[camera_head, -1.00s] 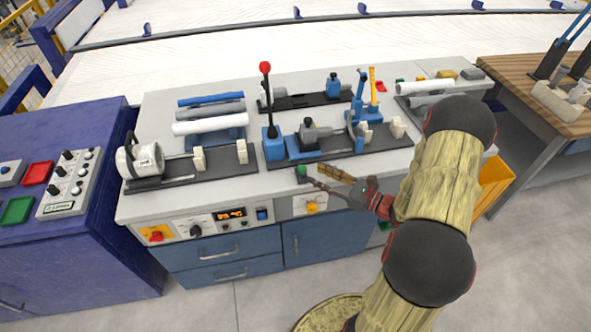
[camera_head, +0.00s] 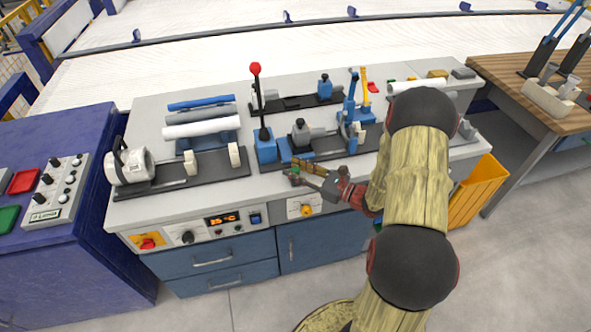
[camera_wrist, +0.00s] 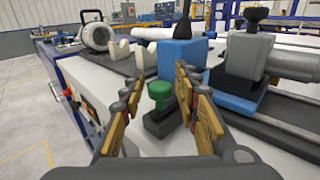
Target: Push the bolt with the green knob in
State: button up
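The bolt with the green knob (camera_wrist: 160,92) stands upright on a small black block (camera_wrist: 162,118) at the front of the bench top, beside the blue base of a fixture. My gripper (camera_wrist: 160,98) is open, with its wooden-looking fingers on either side of the knob. The knob shows between the fingertips with clear gaps to both; I cannot tell how deep it sits between them. In the head view my gripper (camera_head: 301,172) is at the bench's front edge, and its fingers mostly hide the knob. The bolt's lower part is unclear.
The blue lever base (camera_wrist: 182,52) stands close behind the knob. A blue and grey clamp fixture (camera_wrist: 245,70) is to the right in the wrist view. A white cylindrical heater (camera_head: 130,166) is at the bench's left end. Pipes (camera_head: 202,127) lie on a rack behind.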

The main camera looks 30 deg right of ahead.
jog(key=c, duration=0.6)
grip_shut()
